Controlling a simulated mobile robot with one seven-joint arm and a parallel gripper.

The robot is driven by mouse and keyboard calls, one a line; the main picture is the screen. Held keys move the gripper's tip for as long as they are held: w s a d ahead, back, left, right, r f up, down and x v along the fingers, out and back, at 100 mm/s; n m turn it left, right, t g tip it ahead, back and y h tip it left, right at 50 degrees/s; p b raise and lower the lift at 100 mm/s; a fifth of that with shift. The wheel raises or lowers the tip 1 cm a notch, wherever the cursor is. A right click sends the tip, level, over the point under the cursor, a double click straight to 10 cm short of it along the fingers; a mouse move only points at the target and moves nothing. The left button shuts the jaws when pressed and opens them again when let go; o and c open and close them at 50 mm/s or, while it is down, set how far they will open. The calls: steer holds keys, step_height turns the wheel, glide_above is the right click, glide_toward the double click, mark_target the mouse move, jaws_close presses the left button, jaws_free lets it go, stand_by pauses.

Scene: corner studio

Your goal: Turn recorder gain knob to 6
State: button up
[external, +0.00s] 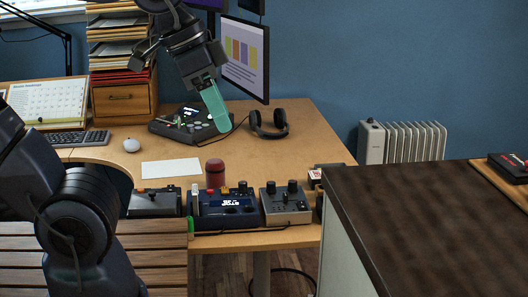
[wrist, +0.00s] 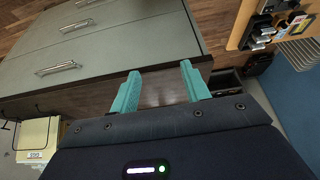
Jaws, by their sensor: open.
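Several small devices with knobs stand on the wooden desk; I cannot tell for sure which is the recorder. A dark blue unit with a lit display (external: 226,207) and a grey box with black knobs (external: 286,206) stand side by side at the desk's near edge. A dark device with a small screen (external: 188,124) sits farther back. Knob markings are too small to read. My gripper (external: 213,108) has teal fingers and hangs high, overlapping the far device in the external view. In the wrist view my gripper (wrist: 160,88) is open and empty, with no knob between its fingers.
A dark-topped cabinet (external: 430,205) stands at the right front. Its drawers (wrist: 100,45) seem to fill much of the wrist view. A red cylinder (external: 215,173) stands behind the blue unit. Headphones (external: 268,124), a monitor (external: 245,58) and white paper (external: 171,168) are farther back.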

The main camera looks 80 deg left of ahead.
steer(key=w+a+f+n+g, duration=0.1)
steer(key=w+a+n, duration=0.6)
steer(key=w+a, duration=0.55)
steer(key=w+a+f+n+g, duration=0.1)
steer(key=w+a+f+n, duration=0.2)
steer(key=a, duration=0.5)
steer(key=w+a+f+n, duration=0.3)
steer(key=a+f, duration=0.1)
steer(key=a, duration=0.3)
steer(key=n+g, duration=0.3)
steer(key=n, duration=0.8)
glide_above(243, 182)
step_height(243, 182, down, 22)
step_height(243, 182, down, 11)
steer(key=shift+a+r, duration=0.15)
steer(key=shift+r, duration=0.05)
